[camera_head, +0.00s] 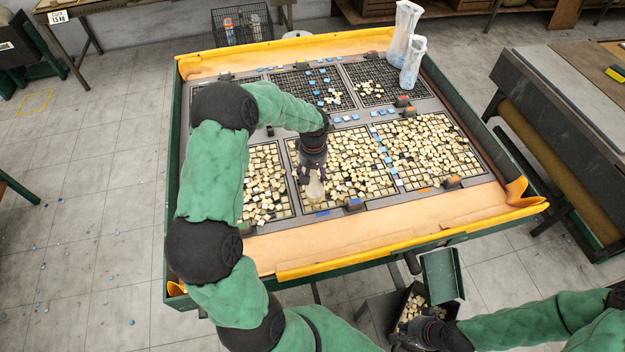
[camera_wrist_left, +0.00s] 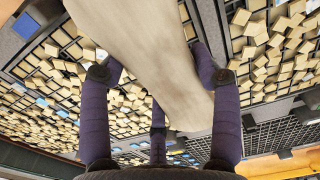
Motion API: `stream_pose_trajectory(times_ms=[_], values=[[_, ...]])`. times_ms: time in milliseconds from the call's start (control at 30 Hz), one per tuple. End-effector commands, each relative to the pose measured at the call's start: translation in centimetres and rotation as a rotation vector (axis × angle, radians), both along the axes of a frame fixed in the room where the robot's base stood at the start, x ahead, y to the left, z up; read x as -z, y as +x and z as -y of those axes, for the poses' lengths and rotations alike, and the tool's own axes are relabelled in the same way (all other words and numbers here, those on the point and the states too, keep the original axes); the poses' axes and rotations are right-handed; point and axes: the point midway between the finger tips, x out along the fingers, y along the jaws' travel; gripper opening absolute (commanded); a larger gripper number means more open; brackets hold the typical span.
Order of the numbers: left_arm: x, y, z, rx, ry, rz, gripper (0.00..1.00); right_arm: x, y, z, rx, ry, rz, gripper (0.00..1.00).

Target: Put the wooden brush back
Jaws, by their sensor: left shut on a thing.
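My left gripper (camera_head: 314,178) is over the middle front grid of the table, pointing down. It is shut on a pale, long wooden piece, which I take to be the wooden brush (camera_head: 316,190). In the left wrist view the brush (camera_wrist_left: 140,55) runs between the purple fingers (camera_wrist_left: 155,110) and fills the upper middle. Its bristles are not visible. My right gripper (camera_head: 415,335) is low at the bottom right, beside a dark bin (camera_head: 382,312). Its fingers are too dark and small to read.
The table's grids are covered with loose cream tiles (camera_head: 435,145) and a few blue ones. Clear bags (camera_head: 405,40) stand at the back right corner. A green tray-like panel (camera_head: 440,275) is by the bin. The front wooden strip (camera_head: 400,225) is bare.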

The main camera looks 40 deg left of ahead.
Motion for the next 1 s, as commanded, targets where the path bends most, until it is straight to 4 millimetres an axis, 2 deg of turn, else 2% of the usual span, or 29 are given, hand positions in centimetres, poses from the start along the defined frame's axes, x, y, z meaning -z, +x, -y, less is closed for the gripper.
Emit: stream_pose_trajectory(times_ms=[267, 500, 900, 933, 1000], values=[[1.4, 0.9, -0.9, 0.000, 0.000, 0.001, 0.27, 0.3, 0.0, 0.0, 0.000, 0.000, 0.000, 0.00], [4.4, 0.8, -0.9, 0.000, 0.000, 0.000, 0.27, 0.9, 0.0, 0.0, 0.000, 0.000, 0.000, 0.00], [4.8, 0.9, -0.9, 0.000, 0.001, 0.002, 0.27, 1.3, 0.0, 0.0, 0.000, 0.000, 0.000, 0.00], [4.7, 0.8, -0.9, 0.001, 0.001, 0.001, 0.72, 1.2, 0.0, 0.0, 0.000, 0.000, 0.000, 0.00], [4.7, 0.8, -0.9, 0.001, 0.001, 0.001, 0.87, 1.1, 0.0, 0.0, 0.000, 0.000, 0.000, 0.00]])
